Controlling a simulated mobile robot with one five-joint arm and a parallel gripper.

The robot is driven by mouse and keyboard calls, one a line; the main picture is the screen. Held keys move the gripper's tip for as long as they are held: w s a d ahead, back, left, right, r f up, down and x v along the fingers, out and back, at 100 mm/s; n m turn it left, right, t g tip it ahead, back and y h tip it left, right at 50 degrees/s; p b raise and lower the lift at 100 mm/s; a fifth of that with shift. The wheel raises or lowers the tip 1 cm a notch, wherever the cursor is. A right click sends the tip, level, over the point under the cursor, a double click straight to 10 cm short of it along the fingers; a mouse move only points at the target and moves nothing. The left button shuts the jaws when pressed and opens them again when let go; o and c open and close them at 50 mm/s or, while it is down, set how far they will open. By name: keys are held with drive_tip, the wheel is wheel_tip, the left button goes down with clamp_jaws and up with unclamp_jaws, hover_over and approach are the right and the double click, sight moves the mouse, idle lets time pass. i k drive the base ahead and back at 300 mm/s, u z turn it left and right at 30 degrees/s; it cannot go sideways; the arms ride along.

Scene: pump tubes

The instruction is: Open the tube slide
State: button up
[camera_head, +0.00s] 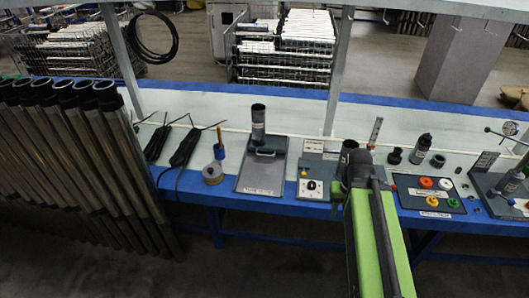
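Long grey tubes (75,130) lean in a row at the left. Black cable tools (180,148) and a tape roll (213,172) lie left of the plate. A control box (312,187) stands beside my gripper. A panel with coloured rings (430,192) is to the right.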

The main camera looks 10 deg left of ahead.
sight(276, 143)
drive_tip(key=k, duration=0.65)
drive_tip(key=u, duration=0.3)
drive_tip(key=i, duration=0.75)
drive_tip(key=u, duration=0.95)
drive_tip(key=i, duration=0.95)
drive_tip(key=u, duration=0.6)
drive_tip(key=i, duration=0.5)
drive_tip(key=z, duration=0.05)
